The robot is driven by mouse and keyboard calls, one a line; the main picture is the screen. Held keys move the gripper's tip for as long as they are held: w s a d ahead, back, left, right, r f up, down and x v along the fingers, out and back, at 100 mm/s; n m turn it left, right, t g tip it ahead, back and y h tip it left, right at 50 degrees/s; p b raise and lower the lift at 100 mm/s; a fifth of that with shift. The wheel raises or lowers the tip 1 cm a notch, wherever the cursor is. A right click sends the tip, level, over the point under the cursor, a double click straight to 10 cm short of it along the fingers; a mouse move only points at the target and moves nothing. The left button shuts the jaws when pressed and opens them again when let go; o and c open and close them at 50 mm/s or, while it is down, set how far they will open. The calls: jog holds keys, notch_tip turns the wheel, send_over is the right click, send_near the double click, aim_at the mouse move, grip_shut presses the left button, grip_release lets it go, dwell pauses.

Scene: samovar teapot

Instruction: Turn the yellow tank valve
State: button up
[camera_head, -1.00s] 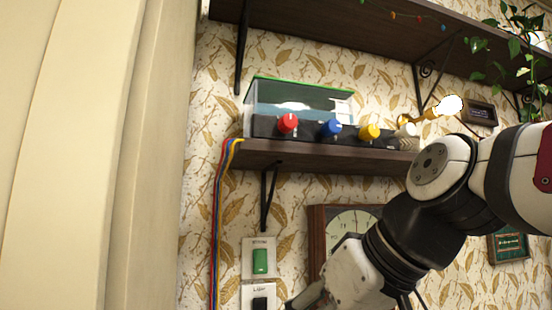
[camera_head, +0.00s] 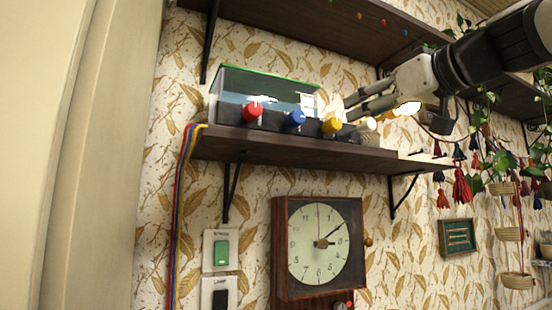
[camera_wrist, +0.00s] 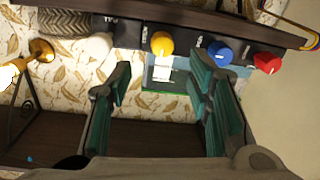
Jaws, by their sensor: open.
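The yellow valve (camera_head: 332,122) is a round knob on the dark block at the front of the tank (camera_head: 262,84), on the wall shelf. In the wrist view the yellow valve (camera_wrist: 162,43) appears just beyond the gap between my fingertips, nearer the middle of that gap than the other knobs. My gripper (camera_head: 351,107) reaches in from the upper right, close to the valve's right side. It also shows in the wrist view (camera_wrist: 160,70), its green-padded fingers apart with no object between them. I cannot tell whether a finger touches the valve.
A blue knob (camera_head: 295,119) and a red knob (camera_head: 253,109) sit left of the yellow one, and a white knob (camera_head: 368,124) right. The shelf (camera_head: 300,152) runs below; a dark upper shelf (camera_head: 300,30) hangs above. A clock (camera_head: 318,243) hangs underneath.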

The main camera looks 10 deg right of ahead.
aim_at(337, 122)
jog(key=p+x, duration=0.1)
jog(key=x, duration=0.8)
jog(key=shift+a, duration=0.15)
grip_shut()
